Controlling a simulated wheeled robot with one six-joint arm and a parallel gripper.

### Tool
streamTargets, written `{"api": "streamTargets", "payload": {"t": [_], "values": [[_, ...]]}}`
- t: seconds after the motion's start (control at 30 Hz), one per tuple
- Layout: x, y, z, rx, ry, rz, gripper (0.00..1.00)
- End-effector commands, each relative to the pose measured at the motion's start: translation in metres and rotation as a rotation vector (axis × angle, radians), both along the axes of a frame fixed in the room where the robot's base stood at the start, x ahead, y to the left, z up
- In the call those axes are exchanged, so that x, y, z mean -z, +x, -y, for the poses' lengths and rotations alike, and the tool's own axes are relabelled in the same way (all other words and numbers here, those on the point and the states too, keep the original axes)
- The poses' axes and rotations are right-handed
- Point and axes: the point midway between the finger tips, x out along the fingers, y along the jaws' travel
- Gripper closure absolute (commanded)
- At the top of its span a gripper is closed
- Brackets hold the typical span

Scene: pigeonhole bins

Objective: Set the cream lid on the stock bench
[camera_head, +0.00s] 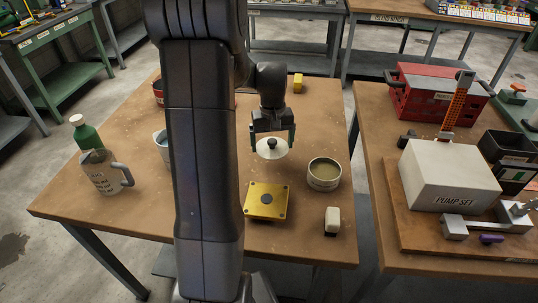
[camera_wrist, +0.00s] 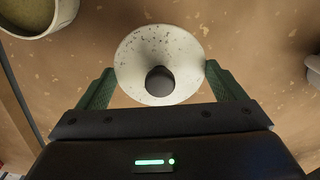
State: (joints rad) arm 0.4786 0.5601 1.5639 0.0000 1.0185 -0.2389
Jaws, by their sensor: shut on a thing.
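The cream lid (camera_head: 268,153) is a round, shallow disc with a dark knob. My gripper (camera_head: 272,145) is shut on it, one finger at each side. In the wrist view the lid (camera_wrist: 160,42) lies between the green finger pads of my gripper (camera_wrist: 162,88), with its knob toward me. The lid is over the wooden bench (camera_head: 125,215) in front of me; I cannot tell if it touches the top.
An open round tin (camera_head: 324,185) stands right of the lid. A yellow plate (camera_head: 256,207) and a small white block (camera_head: 332,217) are nearer. A jug (camera_head: 103,178) and green bottle (camera_head: 86,136) stand left. A second bench (camera_head: 375,130) at right holds a PUMP SET box (camera_head: 450,180) and red toolbox (camera_head: 430,98).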

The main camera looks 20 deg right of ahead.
Motion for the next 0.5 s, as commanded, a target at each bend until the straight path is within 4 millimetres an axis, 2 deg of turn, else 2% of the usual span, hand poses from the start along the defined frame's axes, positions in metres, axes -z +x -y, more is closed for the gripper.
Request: {"api": "streamTargets", "payload": {"t": [0.23, 0.4, 0.5], "values": [[0.022, 0.0, 0.0, 0.0, 0.0, -0.001, 0.33], [0.046, 0.0, 0.0, 0.0, 0.001, -0.002, 0.33], [0.051, 0.0, 0.0, 0.0, 0.0, 0.001, 0.33]]}}
